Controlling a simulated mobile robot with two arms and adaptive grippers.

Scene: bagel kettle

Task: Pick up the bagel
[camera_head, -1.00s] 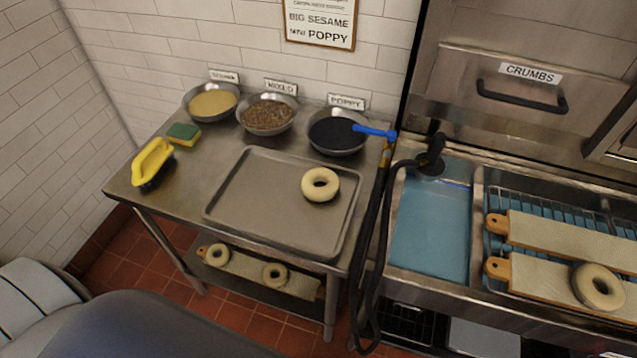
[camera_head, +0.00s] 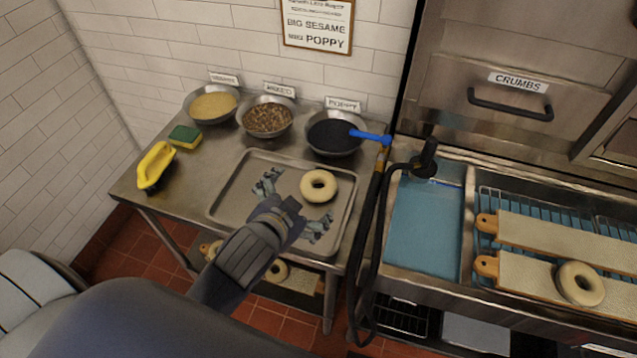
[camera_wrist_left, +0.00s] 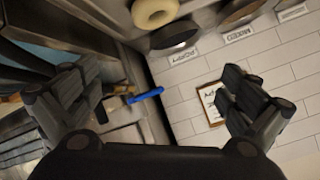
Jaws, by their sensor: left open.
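A pale bagel (camera_head: 319,186) lies on the metal tray (camera_head: 233,168) on the steel table. My left gripper (camera_head: 292,207) is over the tray, just left of and nearer than the bagel, with its fingers spread wide and nothing between them. In the left wrist view the open fingers (camera_wrist_left: 155,100) stand apart, and a bagel (camera_wrist_left: 155,12) shows at the top edge, beyond the fingers. A second bagel (camera_head: 580,284) sits on a board at the right. My right gripper is not in view.
Bowls of sesame (camera_head: 212,104), mixed (camera_head: 267,119) and poppy (camera_head: 334,133) stand behind the tray. A hose (camera_head: 366,240) hangs between table and blue sink (camera_head: 430,230).

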